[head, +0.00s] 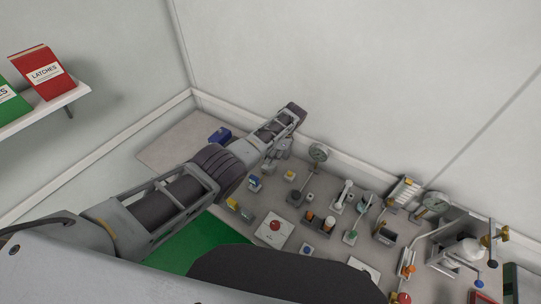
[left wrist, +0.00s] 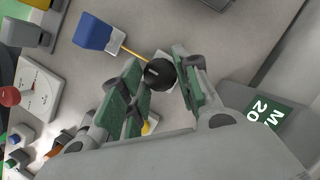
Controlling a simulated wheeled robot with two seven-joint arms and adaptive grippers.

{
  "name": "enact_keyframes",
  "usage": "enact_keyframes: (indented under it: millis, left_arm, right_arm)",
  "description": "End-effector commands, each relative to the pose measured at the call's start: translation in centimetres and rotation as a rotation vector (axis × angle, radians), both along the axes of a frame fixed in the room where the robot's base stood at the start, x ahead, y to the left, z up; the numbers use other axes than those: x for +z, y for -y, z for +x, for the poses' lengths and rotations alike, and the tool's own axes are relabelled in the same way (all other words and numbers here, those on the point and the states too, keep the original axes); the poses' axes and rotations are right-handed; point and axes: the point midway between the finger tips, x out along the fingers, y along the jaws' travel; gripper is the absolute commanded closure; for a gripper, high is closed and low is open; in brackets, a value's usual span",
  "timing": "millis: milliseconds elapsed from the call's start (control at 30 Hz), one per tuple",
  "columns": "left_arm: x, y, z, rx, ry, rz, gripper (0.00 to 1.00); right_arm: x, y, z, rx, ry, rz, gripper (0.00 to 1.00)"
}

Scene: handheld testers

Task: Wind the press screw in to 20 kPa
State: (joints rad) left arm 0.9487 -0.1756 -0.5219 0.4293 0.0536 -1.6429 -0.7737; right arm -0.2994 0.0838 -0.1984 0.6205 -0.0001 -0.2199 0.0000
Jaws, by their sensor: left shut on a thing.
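My left gripper (head: 271,163) reaches down at the back left of the bench in the head view. In the left wrist view its green-padded fingers (left wrist: 162,85) are shut on a round black knob (left wrist: 159,73), which stands over a pale base. I take the knob to be the press screw's; the screw itself is hidden. A round gauge (head: 318,152) stands on a post just right of the gripper; its reading is too small to tell. My right gripper is out of view.
A blue block (left wrist: 92,33) with a thin yellow rod is close to the knob. A red button on a white plate (head: 275,228) and several small testers crowd the bench to the right. A wall runs behind.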

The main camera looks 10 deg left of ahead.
Motion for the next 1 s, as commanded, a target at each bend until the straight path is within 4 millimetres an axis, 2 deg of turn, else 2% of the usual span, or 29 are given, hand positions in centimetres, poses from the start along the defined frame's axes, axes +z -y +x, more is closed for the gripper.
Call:
enact_keyframes:
  millis: [167, 200, 333, 767, 1000]
  left_arm:
    - [0.3, 0.1, 0.3, -0.001, 0.008, 0.0, 0.92]
    - [0.3, 0.1, 0.3, -0.001, 0.008, 0.0, 0.63]
    - [0.2, 0.0, 0.2, 0.0, 0.006, 0.0, 0.46]
    - [0.3, 0.1, 0.1, 0.0, 0.002, 0.0, 0.46]
    - [1.9, 0.8, 0.4, 0.0, 0.004, -0.002, 0.46]
  right_arm:
    - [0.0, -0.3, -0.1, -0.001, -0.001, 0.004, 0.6]
    - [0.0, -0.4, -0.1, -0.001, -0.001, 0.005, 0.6]
    - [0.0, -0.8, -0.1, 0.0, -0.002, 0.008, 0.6]
    - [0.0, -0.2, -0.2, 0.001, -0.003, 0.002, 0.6]
    - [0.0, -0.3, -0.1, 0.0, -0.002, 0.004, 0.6]
